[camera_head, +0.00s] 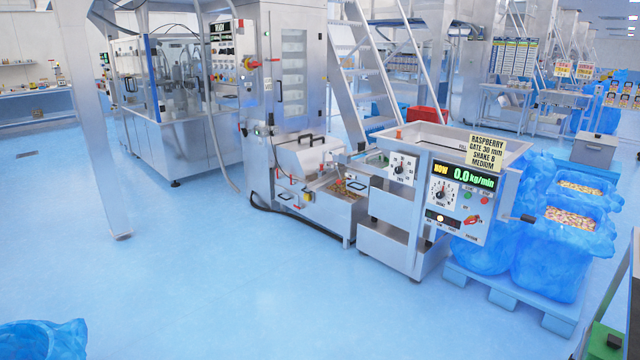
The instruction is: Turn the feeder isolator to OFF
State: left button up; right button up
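The feeder (395,232) is a steel machine with an open hopper (455,140), right of the middle. Its control panel (448,222) faces me, with a lit display (465,175) reading "NOW 0.0 kg/min". A small red rotary handle (473,219), seemingly the feeder isolator, sits at the panel's lower right; it looks tilted, and its position marking is too small to read. Neither of my grippers is in view.
Blue bags of snacks (555,245) on a blue pallet (510,295) stand right of the feeder. A tall steel cabinet (290,60) with another red handle (252,64) stands behind to the left. A blue bag (40,340) lies bottom left. The blue floor in front is clear.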

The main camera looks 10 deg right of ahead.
aim_at(471, 220)
jog(key=i+l+z, duration=0.2)
jog(key=i+z, duration=0.55)
jog(key=z, duration=0.2)
jog(key=i+z, duration=0.45)
jog(key=i+j, duration=1)
jog(key=i, duration=0.15)
jog(key=i+j+z, duration=0.1)
jog(key=i+j, duration=0.9)
jog(key=i, duration=0.2)
